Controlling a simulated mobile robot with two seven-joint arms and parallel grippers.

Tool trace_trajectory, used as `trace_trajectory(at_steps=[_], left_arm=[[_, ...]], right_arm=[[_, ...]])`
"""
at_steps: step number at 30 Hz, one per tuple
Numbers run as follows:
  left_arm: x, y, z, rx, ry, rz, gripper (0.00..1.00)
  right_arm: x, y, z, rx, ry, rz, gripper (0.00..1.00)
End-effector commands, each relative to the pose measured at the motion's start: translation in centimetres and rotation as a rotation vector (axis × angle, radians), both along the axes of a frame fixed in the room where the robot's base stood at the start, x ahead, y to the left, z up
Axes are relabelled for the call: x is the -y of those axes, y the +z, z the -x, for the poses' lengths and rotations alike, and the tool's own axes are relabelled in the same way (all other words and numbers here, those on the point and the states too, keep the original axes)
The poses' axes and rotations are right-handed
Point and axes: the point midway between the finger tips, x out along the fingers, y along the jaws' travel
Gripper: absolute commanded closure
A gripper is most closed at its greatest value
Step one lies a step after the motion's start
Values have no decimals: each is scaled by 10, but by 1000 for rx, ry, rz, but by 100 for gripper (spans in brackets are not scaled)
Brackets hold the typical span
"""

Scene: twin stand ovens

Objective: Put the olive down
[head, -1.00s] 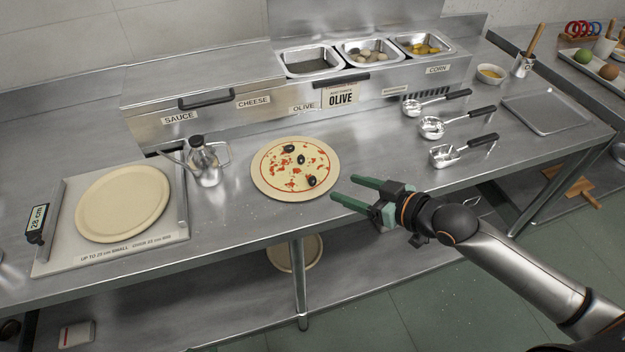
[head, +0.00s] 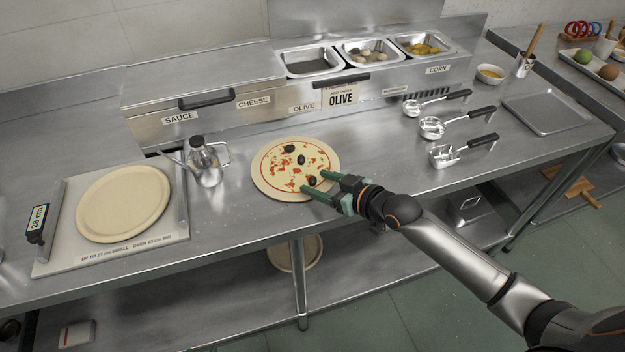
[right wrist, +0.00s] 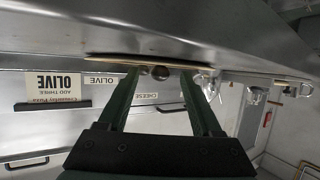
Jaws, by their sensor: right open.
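The pizza (head: 275,186) lies on the counter with red sauce and three black olives. Two olives, the back olive (head: 289,149) and the middle olive (head: 301,160), sit clear of my gripper. The front olive (head: 311,181) is near the pizza's front right edge. My right gripper (head: 311,183) is open, low over that edge, with its green fingers on either side of the front olive. In the right wrist view the olive (right wrist: 160,72) shows between the parted fingertips, with a gap on each side. My left gripper is not in view.
An oil can (head: 206,163) stands left of the pizza. A pizza base (head: 122,204) lies on the sizing board further left. Ladles (head: 432,127) lie to the right. Topping pans (head: 310,61) sit behind, above an OLIVE sign (head: 341,98).

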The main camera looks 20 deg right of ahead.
Motion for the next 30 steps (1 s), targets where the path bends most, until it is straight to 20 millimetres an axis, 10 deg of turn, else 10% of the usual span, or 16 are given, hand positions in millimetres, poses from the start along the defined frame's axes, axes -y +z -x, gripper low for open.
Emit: trace_trajectory(at_steps=[4,21,30], left_arm=[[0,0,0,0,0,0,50],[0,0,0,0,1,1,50],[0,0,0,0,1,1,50]], right_arm=[[0,0,0,0,0,0,35],[0,0,0,0,0,0,99],[0,2,0,0,0,0,100]])
